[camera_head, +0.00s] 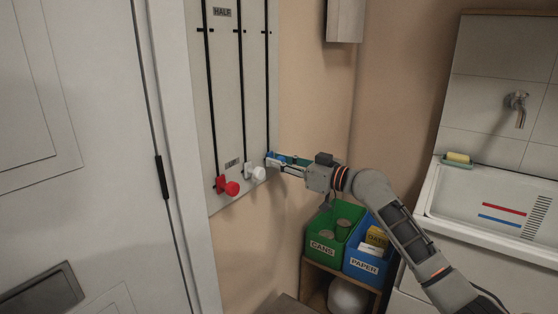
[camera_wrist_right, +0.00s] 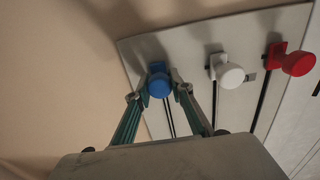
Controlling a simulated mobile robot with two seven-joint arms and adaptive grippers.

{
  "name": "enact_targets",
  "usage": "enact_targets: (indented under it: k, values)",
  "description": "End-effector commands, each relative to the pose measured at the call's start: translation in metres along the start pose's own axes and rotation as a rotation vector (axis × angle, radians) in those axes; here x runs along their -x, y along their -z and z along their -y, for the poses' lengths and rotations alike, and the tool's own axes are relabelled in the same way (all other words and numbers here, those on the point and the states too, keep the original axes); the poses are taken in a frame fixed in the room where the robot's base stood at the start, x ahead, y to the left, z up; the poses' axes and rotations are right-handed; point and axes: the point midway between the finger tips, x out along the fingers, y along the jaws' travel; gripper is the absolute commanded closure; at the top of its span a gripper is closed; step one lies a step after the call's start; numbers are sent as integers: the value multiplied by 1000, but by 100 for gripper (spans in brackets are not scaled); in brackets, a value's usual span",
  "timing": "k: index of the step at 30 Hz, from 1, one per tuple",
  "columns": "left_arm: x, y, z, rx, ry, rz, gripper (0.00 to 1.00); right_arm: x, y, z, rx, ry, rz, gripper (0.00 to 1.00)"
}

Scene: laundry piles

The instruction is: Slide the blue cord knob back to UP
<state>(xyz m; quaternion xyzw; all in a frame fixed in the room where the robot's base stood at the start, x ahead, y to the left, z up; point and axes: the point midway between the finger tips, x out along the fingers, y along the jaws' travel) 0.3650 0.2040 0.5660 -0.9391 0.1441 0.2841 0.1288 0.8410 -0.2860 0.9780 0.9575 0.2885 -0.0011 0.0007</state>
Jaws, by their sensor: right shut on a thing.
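The blue cord knob (camera_wrist_right: 159,86) sits low on its slot, at about the same height as the white knob (camera_head: 258,173) and a little above the red knob (camera_head: 231,188) in the head view. My right gripper (camera_head: 274,161) is shut on the blue knob, with one finger on each side of it in the wrist view. The knobs ride on a grey board (camera_head: 225,110) with three dark vertical slots. A HALF label (camera_head: 222,12) is near the top and a partly readable label (camera_head: 232,163) is lower down. The upper ends of the slots are out of view. My left gripper is not in view.
A green CANS bin (camera_head: 322,250) and a blue PAPER bin (camera_head: 362,263) stand on a small shelf below my right arm. A white sink (camera_head: 440,205) with a tap is at the right. A pale door (camera_head: 80,150) fills the left. A grey box (camera_head: 344,20) hangs on the wall.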

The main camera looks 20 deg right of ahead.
Motion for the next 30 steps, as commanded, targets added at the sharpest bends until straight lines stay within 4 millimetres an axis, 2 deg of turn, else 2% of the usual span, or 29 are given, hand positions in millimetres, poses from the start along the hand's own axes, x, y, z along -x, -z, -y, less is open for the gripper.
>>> enact_targets:
  k: [5, 6, 7, 20, 23, 30]
  values:
    - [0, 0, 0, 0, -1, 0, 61, 0, -2, 1, -1, 2, 3, 100]
    - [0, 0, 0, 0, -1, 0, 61, 0, -2, 1, -1, 2, 3, 68]
    - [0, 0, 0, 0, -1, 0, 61, 0, -2, 1, -1, 2, 2, 61]
    - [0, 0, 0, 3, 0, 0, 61, 5, 1, 0, 0, -1, -2, 61]
    - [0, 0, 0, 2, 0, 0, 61, 17, 0, -1, 1, -2, 0, 61]
    - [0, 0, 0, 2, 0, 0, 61, 66, -1, 0, 3, 1, 4, 61]
